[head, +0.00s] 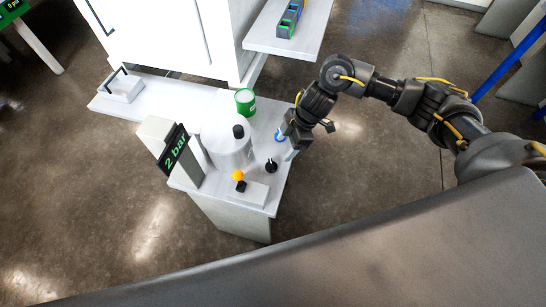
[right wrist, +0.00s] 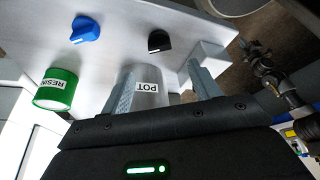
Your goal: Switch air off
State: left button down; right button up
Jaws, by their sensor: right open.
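A blue knob (head: 279,136) and a black knob (head: 271,165) sit on the white bench top (head: 262,120); in the right wrist view the blue knob (right wrist: 85,28) is at upper left and the black knob (right wrist: 159,41) at top centre. No air label is readable on either. A dark display (head: 174,150) reads "2 bar" in green. My right gripper (head: 291,146) is open and empty, over the bench's right edge, beside the blue knob; its fingers (right wrist: 163,88) show apart in the wrist view. My left gripper is not in view.
A silver pot (head: 229,152) with a black lid knob stands left of the knobs. A green resin can (head: 245,102) is behind it. An orange ball (head: 238,175) and a small black part are by a low white block (head: 254,193). Open floor lies right of the bench.

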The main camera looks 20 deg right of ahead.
send_over(272, 163)
jog(key=d, duration=0.2)
notch_tip(272, 163, down, 4)
jog(key=shift+s+d+f, duration=0.1)
jog(key=shift+s+f, duration=0.05)
jog(key=shift+f, duration=0.05)
jog(key=x, duration=0.4)
jog(key=shift+d, duration=0.15)
jog(key=shift+a+f, duration=0.25)
jog(key=shift+f, duration=0.3)
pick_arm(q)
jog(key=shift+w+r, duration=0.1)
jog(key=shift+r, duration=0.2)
pick_arm(e)
jog(key=shift+f, duration=0.1)
jog(key=shift+c, duration=0.3)
jog(key=c, duration=0.9)
